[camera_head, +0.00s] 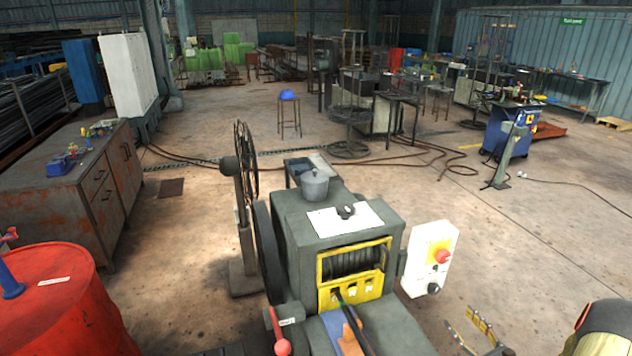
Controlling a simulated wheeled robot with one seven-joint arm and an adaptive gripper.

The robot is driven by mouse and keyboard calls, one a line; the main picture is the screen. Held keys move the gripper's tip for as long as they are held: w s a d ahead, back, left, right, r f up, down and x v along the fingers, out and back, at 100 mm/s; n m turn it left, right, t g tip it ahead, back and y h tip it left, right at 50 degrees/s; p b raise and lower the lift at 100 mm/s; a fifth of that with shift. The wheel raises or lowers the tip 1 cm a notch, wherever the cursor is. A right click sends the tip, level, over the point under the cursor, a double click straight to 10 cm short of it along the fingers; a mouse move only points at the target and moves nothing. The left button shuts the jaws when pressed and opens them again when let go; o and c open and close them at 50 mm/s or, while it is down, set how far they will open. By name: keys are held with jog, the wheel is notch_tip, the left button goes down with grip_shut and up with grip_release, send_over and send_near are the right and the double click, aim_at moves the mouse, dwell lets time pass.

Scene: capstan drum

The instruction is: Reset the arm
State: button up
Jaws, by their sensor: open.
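My gripper (461,318) shows at the bottom right edge of the head view, with yellow marks on its fingers. Its fingers are apart and I see nothing between them. It is to the right of the grey capstan machine (294,237) and apart from it in the picture. The capstan drum (352,262) sits behind a yellow frame (355,291) on the machine's front. A white control box (428,262) with a red button (442,256) is on the machine's right side. The rest of my gripper is cut off by the picture's lower edge.
A grey pot (314,186) and a white sheet (327,221) lie on the machine's top. A red-knobbed lever (281,346) is at its front left. A red barrel (68,308) and a rusty cabinet (60,192) stand left. Open floor (540,265) lies right.

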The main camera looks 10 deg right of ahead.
jog(key=a+r+n+g+y, duration=0.35)
jog(key=a+r+n, duration=0.2)
jog(key=a, duration=0.55)
jog(key=a+r+n+g+y, duration=0.35)
jog(key=a+r+n, duration=0.2)
jog(key=a, duration=0.45)
jog(key=a+r+n+g+y, duration=0.2)
jog(key=a+r+n+g, duration=0.3)
jog(key=a, duration=0.6)
jog(key=s+a+r+n+g+h, duration=0.2)
jog(key=s+a+r+n+h, duration=0.15)
jog(key=s+n, duration=0.35)
jog(key=s+a+r+n+g+h, duration=0.1)
jog(key=s+a+r+n+h, duration=0.1)
jog(key=s+a+n+h, duration=0.45)
jog(key=s+d+r+n+t, duration=0.2)
jog(key=s+d+r+n, duration=0.1)
jog(key=s+d+r, duration=0.1)
jog(key=shift+s+d+t+h, duration=0.15)
jog(key=shift+s+t+h, duration=0.15)
jog(key=shift+s, duration=0.05)
